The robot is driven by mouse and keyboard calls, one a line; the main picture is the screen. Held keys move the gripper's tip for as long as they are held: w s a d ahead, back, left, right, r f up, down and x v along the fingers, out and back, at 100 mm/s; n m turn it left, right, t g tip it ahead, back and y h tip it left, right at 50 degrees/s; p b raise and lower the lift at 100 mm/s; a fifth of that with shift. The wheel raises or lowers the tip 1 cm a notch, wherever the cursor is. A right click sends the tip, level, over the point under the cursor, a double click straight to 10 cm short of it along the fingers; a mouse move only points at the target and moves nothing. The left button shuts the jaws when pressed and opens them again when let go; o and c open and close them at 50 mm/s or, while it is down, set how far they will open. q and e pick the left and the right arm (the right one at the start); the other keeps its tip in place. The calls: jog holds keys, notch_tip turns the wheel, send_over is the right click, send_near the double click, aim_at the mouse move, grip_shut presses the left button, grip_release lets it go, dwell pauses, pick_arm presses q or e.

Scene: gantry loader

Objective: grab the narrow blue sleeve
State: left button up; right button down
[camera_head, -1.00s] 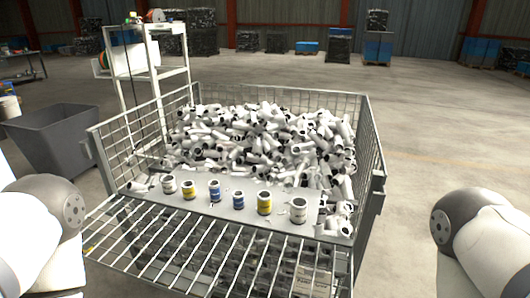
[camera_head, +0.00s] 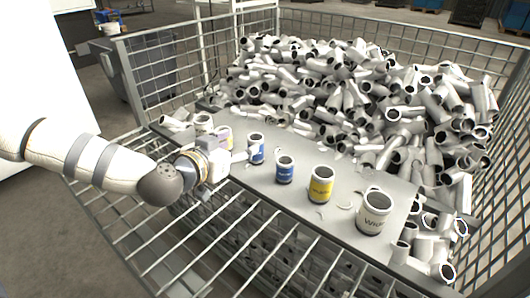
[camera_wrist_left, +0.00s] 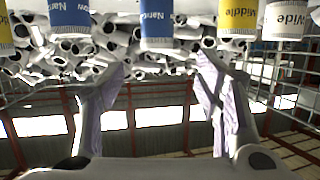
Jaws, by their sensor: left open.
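Two blue sleeves stand upright on the grey shelf (camera_head: 320,165), the left one (camera_head: 256,149) and the right one (camera_head: 285,170). In the left wrist view, both the left blue sleeve (camera_wrist_left: 70,12) and the right blue sleeve (camera_wrist_left: 157,18) carry a label beginning "Narr". My left gripper (camera_head: 240,157) is open and empty, close to the left blue sleeve in the head view. In the left wrist view, the open fingers of my left gripper (camera_wrist_left: 162,68) frame the right blue sleeve, which is beyond their tips. My right gripper is not in view.
A yellow sleeve (camera_head: 321,184) and a white sleeve (camera_head: 374,211) stand to the right on the shelf. Another yellow sleeve (camera_head: 224,138) and white sleeve (camera_head: 204,123) stand left. Many grey-white pipe pieces (camera_head: 350,100) fill the mesh crate behind. A wire panel (camera_head: 250,225) lies in front.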

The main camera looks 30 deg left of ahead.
aim_at(252, 142)
pick_arm(q)
jog(key=b+x, duration=0.1)
jog(key=x, duration=0.2)
jog(key=b+x, duration=0.1)
jog(key=x, duration=0.1)
jog(key=f+b+x, duration=0.1)
jog(key=x, duration=0.2)
jog(key=shift+w+d+f, duration=0.1)
jog(key=shift+d+f, duration=0.05)
jog(key=shift+d, duration=0.05)
jog(key=shift+w, duration=0.3)
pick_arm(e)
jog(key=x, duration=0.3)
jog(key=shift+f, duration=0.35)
pick_arm(q)
grip_shut()
